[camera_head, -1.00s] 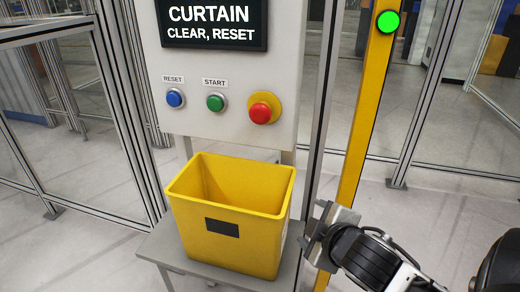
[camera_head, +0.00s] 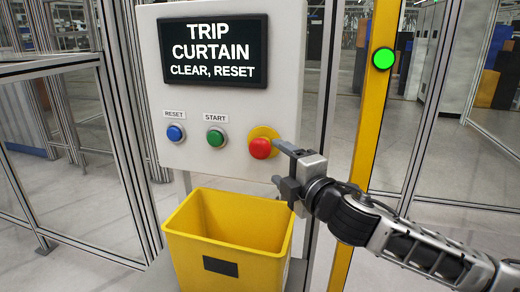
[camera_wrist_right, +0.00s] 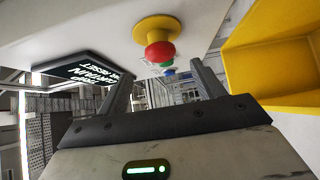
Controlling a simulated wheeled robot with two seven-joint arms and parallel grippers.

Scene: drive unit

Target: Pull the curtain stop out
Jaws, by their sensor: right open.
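The curtain stop is a red mushroom button (camera_head: 260,148) on a yellow round collar, at the lower right of the grey control panel (camera_head: 300,90). In the right wrist view the red button (camera_wrist_right: 159,51) stands out from its yellow collar, above the gap between the fingers. My right gripper (camera_head: 277,163) is open and empty. It is just right of and slightly below the button in the head view, with its upper finger near the button's right edge. I cannot tell whether they touch. The right wrist view also shows both fingers (camera_wrist_right: 160,76) spread apart. My left gripper is not in view.
A blue RESET button (camera_head: 175,133) and a green START button (camera_head: 215,138) sit left of the stop. The screen (camera_head: 213,51) reads "TRIP CURTAIN CLEAR, RESET". A yellow bin (camera_head: 205,255) stands below. A yellow post (camera_head: 367,140) with a lit green lamp (camera_head: 383,59) is right.

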